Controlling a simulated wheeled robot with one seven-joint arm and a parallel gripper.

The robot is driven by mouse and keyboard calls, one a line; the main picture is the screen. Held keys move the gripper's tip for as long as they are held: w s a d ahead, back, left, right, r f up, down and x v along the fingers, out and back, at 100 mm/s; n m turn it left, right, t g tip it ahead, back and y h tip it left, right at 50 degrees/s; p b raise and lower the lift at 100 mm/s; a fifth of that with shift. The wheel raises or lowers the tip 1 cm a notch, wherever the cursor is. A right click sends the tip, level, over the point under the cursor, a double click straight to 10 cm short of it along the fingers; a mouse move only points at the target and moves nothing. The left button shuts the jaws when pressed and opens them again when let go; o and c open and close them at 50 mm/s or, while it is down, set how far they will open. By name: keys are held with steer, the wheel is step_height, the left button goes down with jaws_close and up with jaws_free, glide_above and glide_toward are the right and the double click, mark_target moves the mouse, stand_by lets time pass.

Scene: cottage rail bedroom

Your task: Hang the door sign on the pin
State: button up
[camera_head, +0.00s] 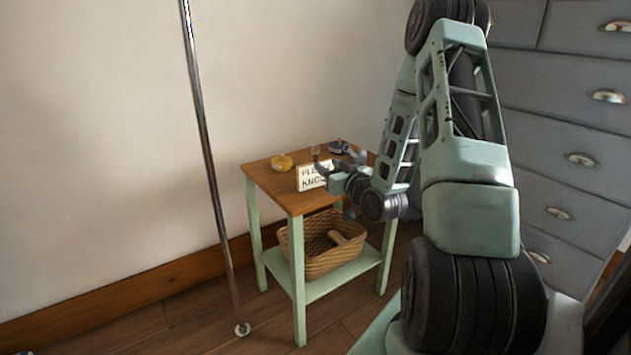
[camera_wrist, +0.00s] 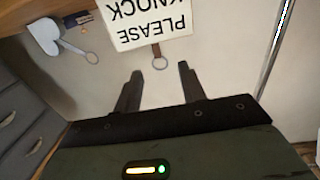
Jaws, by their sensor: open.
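The door sign (camera_head: 309,179), a cream board reading "PLEASE KNOCK", stands on the small table's top. In the wrist view the sign (camera_wrist: 150,20) appears upside down at the top, with a brown strap and a metal ring (camera_wrist: 160,63) on it. My gripper (camera_head: 325,166) is at the sign's upper right in the head view. In the wrist view its two dark fingers (camera_wrist: 158,74) are spread apart, with the ring near their tips and centred between them. Nothing is gripped. I cannot make out the pin in either view.
A metal pole (camera_head: 206,150) stands left. Grey drawers (camera_head: 560,130) stand right. A white heart-shaped tag (camera_wrist: 43,36) shows in the wrist view.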

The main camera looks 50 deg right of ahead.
mark_target(316, 157)
steer(key=shift+b+x, duration=0.55)
steer(key=shift+x, duration=2.9)
steer(key=shift+s+d+f, duration=0.15)
jaws_close()
